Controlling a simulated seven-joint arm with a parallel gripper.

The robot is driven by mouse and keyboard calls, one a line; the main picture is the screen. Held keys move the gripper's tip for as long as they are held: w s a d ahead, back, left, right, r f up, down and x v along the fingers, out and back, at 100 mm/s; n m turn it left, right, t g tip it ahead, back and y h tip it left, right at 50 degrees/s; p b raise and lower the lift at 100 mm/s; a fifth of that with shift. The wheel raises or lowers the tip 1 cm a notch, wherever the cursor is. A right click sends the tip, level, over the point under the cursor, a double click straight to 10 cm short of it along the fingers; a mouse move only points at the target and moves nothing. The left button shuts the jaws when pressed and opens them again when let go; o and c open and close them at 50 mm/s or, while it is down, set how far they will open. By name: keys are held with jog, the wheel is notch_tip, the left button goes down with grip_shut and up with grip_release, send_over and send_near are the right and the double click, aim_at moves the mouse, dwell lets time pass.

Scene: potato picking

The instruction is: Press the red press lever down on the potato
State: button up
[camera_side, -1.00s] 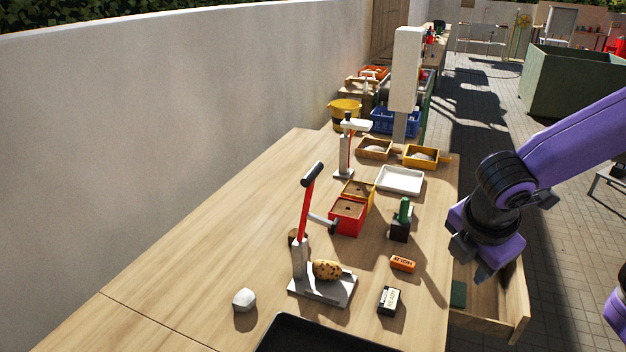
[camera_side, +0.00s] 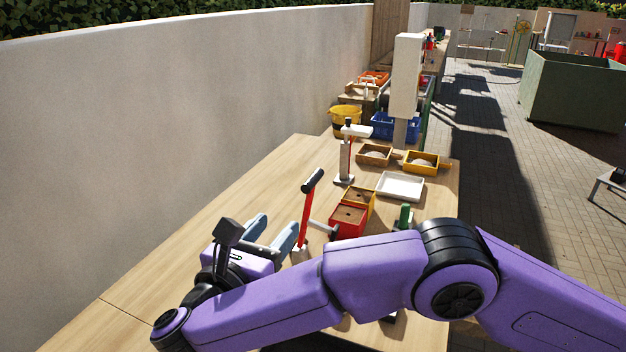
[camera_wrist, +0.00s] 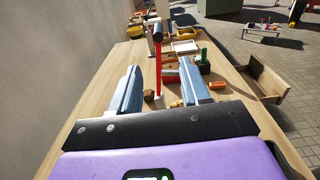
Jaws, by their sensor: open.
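The press lever (camera_side: 307,207), a red bar with a black grip, stands raised and slightly tilted in the side view. My gripper (camera_side: 278,221) is open and empty, just left of the lever, its fingers pointing toward it. In the wrist view the lever (camera_wrist: 158,68) stands upright in the gap between the two fingers of my gripper (camera_wrist: 159,75); whether it is between them in depth I cannot tell. The press base and potato are hidden behind my arm in the side view. A tan patch (camera_wrist: 176,104) beside the lever's foot may be the potato.
Red and yellow bins (camera_side: 349,217) stand just beyond the lever. A green-topped block (camera_side: 405,215) and a white tray (camera_side: 400,186) are to the right. A second press-like stand (camera_side: 345,160) is behind. An open drawer (camera_wrist: 270,80) juts out at the right. The table's left side is clear.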

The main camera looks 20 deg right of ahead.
aim_at(313, 176)
jog(key=x, duration=1.7)
jog(key=shift+w+a+r, duration=0.1)
jog(key=shift+a+r, duration=0.05)
jog(key=shift+r, duration=0.2)
grip_shut()
